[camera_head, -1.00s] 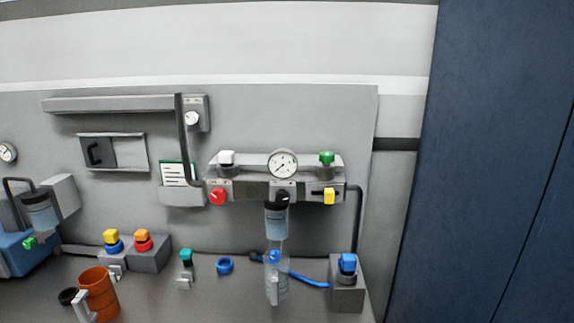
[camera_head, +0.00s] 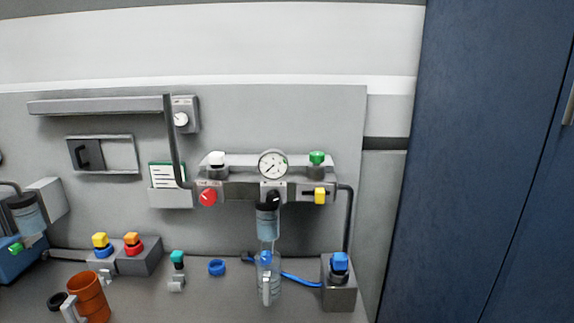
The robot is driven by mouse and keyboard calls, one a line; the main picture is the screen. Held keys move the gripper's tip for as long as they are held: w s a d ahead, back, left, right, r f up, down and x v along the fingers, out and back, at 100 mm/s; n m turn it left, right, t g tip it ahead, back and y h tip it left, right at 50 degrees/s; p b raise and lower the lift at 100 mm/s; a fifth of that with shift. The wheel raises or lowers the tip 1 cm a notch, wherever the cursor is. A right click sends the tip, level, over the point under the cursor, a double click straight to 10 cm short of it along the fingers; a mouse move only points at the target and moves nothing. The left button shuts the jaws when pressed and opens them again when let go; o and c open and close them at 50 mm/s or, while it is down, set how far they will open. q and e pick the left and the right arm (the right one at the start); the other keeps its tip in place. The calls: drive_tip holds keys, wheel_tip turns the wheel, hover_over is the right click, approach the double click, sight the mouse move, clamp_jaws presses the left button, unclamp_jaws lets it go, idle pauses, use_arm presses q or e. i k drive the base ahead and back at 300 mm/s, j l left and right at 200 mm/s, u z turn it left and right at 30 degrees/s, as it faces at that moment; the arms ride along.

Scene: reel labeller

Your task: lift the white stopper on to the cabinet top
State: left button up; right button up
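A white stopper (camera_head: 216,158) sits at the left end of the grey manifold (camera_head: 240,190) on the wall panel, above a red knob. A dark blue cabinet (camera_head: 480,150) stands at the right; its top edge is outside the picture. Neither of my grippers shows in the head view.
A round gauge (camera_head: 273,164) and a green stopper (camera_head: 316,158) share the manifold with a yellow knob (camera_head: 320,196). Below are a clear bottle (camera_head: 268,285), a blue-capped grey block (camera_head: 339,290), a blue ring (camera_head: 217,268) and an orange mug (camera_head: 90,297). The bench between them has small clear patches.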

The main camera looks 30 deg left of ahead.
sight(216, 160)
drive_tip(key=u, duration=1.5)
